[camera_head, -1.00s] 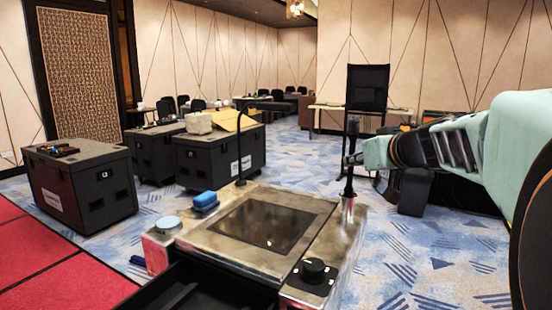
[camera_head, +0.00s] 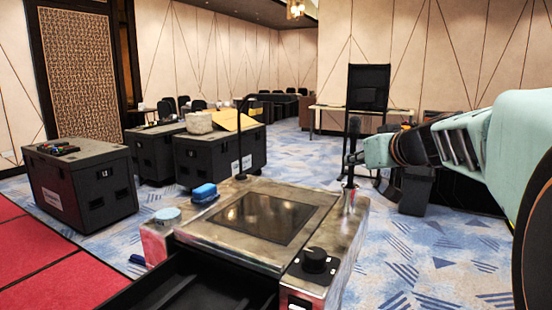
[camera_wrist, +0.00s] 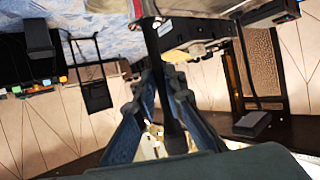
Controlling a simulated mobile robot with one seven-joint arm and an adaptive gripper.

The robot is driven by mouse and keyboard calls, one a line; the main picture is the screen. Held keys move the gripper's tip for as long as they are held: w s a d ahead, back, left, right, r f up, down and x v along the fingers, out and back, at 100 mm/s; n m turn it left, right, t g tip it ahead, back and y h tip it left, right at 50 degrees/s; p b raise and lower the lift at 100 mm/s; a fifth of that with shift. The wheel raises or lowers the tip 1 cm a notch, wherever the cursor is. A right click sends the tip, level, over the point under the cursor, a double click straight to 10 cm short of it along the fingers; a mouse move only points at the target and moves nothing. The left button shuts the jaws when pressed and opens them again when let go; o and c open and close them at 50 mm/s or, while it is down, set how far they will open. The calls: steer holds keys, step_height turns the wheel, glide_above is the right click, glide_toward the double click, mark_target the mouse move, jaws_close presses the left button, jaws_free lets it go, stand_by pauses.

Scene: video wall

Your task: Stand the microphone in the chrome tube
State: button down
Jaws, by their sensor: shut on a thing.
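The microphone (camera_head: 354,128) is black and stands about upright over the console's right back corner in the head view. My gripper (camera_head: 353,159) is shut on its shaft. The chrome tube (camera_head: 349,201) is at that corner, directly under the microphone. The microphone's lower end meets the tube's mouth in this view; how far inside it is, I cannot tell. In the wrist view the dark shaft (camera_wrist: 154,50) runs between my fingers (camera_wrist: 160,105) up to the tube area at the top edge, where its end is hard to make out.
An open black drawer (camera_head: 185,295) is in front. Black cases (camera_head: 82,185) stand at left.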

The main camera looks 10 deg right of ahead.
mark_target(358, 120)
steer(key=shift+f, duration=0.25)
steer(key=c, duration=1.9)
jaws_free()
step_height(358, 120, up, 10)
steer(key=shift+r, duration=0.1)
